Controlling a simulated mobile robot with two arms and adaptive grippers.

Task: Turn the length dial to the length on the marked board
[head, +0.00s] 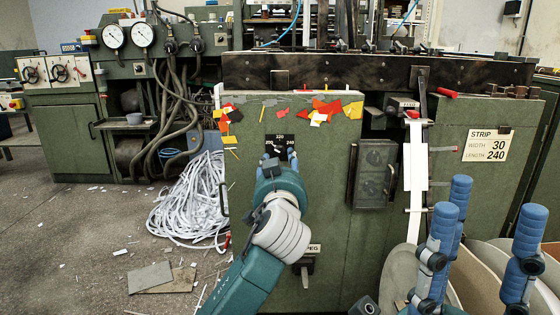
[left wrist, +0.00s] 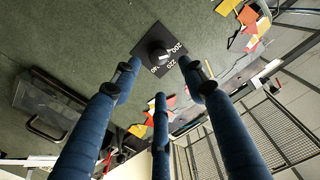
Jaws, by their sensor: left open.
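The length dial is a dark knob (left wrist: 158,54) with a white mark on a black square plate (left wrist: 147,38), on the green machine front. White numbers, among them 200 and 220, ring the knob; which one the mark points at I cannot tell. The plate shows in the head view (head: 278,139), its lower part hidden by my left gripper (head: 279,157). That gripper is open, facing the dial, its blue fingers spread around the knob without visible contact. The marked board (head: 488,145) reads STRIP, WIDTH 30, LENGTH 240. My right gripper (head: 488,205) is open and empty at lower right.
Coloured scraps (head: 330,110) lie along the machine's upper edge. A dark handled box (head: 374,172) sits right of the dial. A PEG label (head: 313,248) and lever are below. White strips (head: 190,205) heap on the floor at left. Large discs stand near my right gripper.

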